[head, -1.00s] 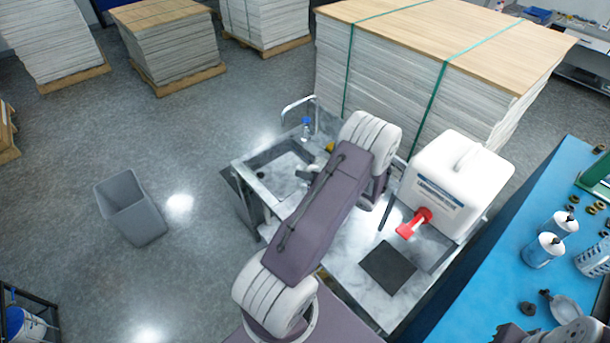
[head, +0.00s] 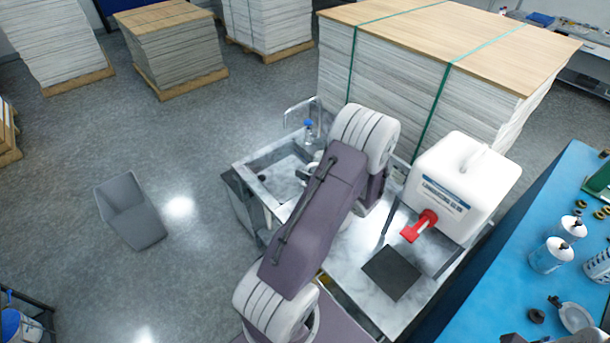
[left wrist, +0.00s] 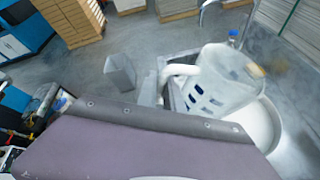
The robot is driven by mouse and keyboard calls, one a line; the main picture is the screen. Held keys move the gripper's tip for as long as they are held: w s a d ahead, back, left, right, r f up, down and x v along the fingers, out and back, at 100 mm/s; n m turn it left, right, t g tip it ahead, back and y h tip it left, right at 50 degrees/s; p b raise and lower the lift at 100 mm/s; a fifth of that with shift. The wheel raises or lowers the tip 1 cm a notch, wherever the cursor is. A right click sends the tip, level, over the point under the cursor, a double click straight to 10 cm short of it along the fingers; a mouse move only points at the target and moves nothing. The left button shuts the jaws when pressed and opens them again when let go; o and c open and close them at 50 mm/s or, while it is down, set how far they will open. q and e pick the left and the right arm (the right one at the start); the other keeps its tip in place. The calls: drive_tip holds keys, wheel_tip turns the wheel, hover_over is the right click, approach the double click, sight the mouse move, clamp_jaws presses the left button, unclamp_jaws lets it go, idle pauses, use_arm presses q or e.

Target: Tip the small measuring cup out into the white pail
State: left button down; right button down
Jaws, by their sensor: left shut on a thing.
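The small measuring cup (left wrist: 212,88) shows in the left wrist view as a translucent cup with blue marks and a pale handle (left wrist: 180,71). It looks tilted, but its contents cannot be made out. The white pail (left wrist: 262,128) is just behind and below it in that view, partly covered by the cup and my purple arm link. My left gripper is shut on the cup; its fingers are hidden. In the head view, my left arm hides most of this spot, by the sink.
A sink (head: 283,170) with a tap and a blue-capped bottle (head: 308,129) is at the counter's back. A white container with a red tap (head: 418,227) stands at the right. A grey bin (head: 130,212) is on the open floor. A blue bench (head: 500,262) runs along the right.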

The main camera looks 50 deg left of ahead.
use_arm(q)
drive_tip(key=shift+w+f+n+t+b, duration=0.1)
drive_tip(key=shift+f+n+t+b, duration=0.6)
drive_tip(key=shift+b, duration=1.45)
drive_tip(key=shift+w+f+n+t+b, duration=0.1)
drive_tip(key=shift+f+n+b, duration=0.2)
drive_tip(key=shift+f+b, duration=1.35)
drive_tip(key=shift+r+b, duration=0.45)
drive_tip(key=shift+b, duration=0.1)
drive_tip(key=shift+r, duration=0.15)
wheel_tip(320, 180, up, 6)
drive_tip(key=p, duration=0.4)
drive_tip(key=shift+p, duration=0.3)
